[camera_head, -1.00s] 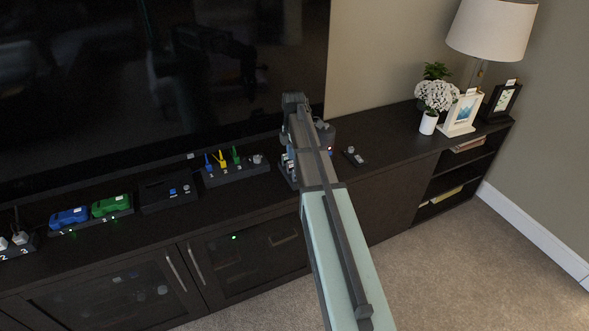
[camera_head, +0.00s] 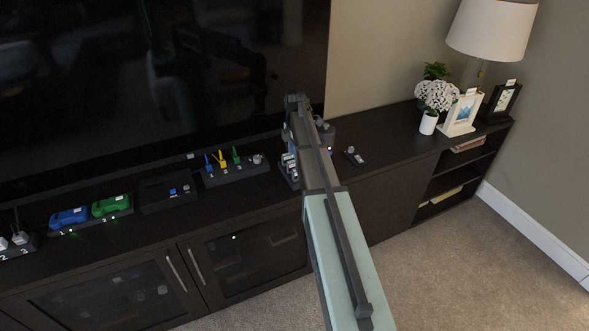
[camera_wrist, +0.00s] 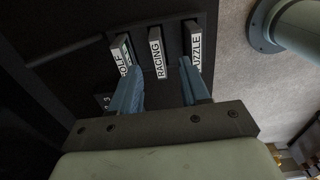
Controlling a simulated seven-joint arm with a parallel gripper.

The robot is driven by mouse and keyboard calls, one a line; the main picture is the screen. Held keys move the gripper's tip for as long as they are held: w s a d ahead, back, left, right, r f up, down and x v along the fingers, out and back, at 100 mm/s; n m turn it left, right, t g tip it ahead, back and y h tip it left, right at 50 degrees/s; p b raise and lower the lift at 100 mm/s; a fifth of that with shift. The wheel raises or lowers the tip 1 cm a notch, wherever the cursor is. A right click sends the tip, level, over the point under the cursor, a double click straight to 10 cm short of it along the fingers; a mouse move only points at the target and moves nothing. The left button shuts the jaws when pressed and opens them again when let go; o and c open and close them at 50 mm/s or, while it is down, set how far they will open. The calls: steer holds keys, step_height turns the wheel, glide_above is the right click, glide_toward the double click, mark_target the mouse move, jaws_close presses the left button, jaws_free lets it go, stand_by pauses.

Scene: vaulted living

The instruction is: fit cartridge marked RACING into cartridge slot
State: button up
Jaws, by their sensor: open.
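The cartridge marked RACING (camera_wrist: 156,55) stands in a dark rack (camera_wrist: 178,22) in the wrist view, between the cartridge marked GOLF (camera_wrist: 122,52) and the one marked PUZZLE (camera_wrist: 193,48). My gripper (camera_wrist: 161,72) is open and empty, its fingers on either side of the RACING label's line and short of the label. In the head view the rack (camera_head: 287,170) shows partly beside my arm, which hides my fingers. A low dark box with a blue button (camera_head: 168,192) stands left of it; I cannot tell whether it holds the cartridge slot.
A small device (camera_head: 355,156), flowers (camera_head: 436,97) and a lamp (camera_head: 492,28) stand right. The television (camera_head: 150,80) rises behind.

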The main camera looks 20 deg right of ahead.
mark_target(294, 168)
steer(key=shift+w+a+f, duration=0.1)
steer(key=shift+f, duration=2.6)
jaws_close()
